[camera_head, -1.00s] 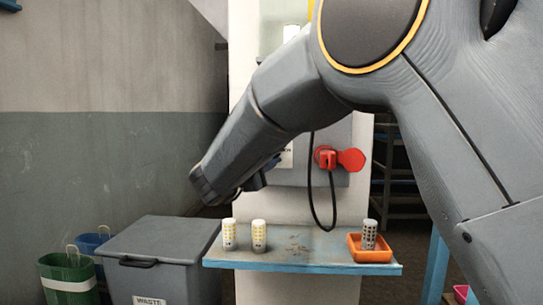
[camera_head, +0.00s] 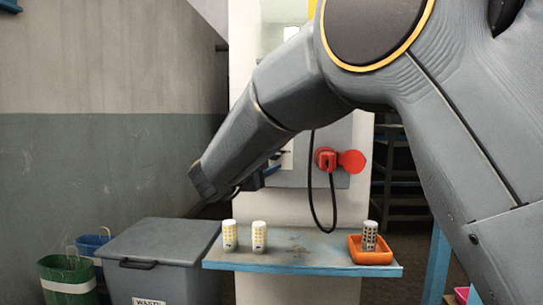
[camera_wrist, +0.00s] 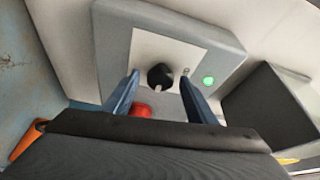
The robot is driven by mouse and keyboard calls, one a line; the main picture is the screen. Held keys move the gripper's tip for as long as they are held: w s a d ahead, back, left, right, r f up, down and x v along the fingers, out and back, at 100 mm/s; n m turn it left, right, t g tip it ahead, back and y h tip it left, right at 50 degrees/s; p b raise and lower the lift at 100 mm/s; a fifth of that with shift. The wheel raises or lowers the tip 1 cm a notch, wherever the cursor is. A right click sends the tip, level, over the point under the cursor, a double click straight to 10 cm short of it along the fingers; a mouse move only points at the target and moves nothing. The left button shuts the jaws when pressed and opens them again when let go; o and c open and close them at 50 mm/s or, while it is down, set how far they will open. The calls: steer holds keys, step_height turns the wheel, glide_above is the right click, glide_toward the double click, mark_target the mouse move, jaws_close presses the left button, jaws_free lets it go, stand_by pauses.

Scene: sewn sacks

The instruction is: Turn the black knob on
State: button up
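The black knob (camera_wrist: 160,76) sits on a white plate (camera_wrist: 142,48) on the front of a grey box (camera_wrist: 113,50) in the wrist view. My gripper (camera_wrist: 159,80) is open, with one blue finger on each side of the knob in the picture. A gap shows between the knob and each fingertip. I cannot tell how far the fingertips are from the plate. In the head view the knob is hidden behind my arm; only part of the grey box (camera_head: 342,150) shows.
A green light (camera_wrist: 208,80) is on the box. A red plug (camera_head: 327,160) with a hanging black cable is below the knob. A shelf (camera_head: 300,262) holds white patterned cylinders (camera_head: 259,236) and an orange tray (camera_head: 372,256). A grey waste bin (camera_head: 160,245) stands left.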

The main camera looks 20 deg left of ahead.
steer(key=s+a, duration=0.1)
steer(key=s, duration=0.6)
steer(key=shift+s+f, duration=0.25)
steer(key=shift+s, duration=0.15)
steer(key=shift+a, duration=0.1)
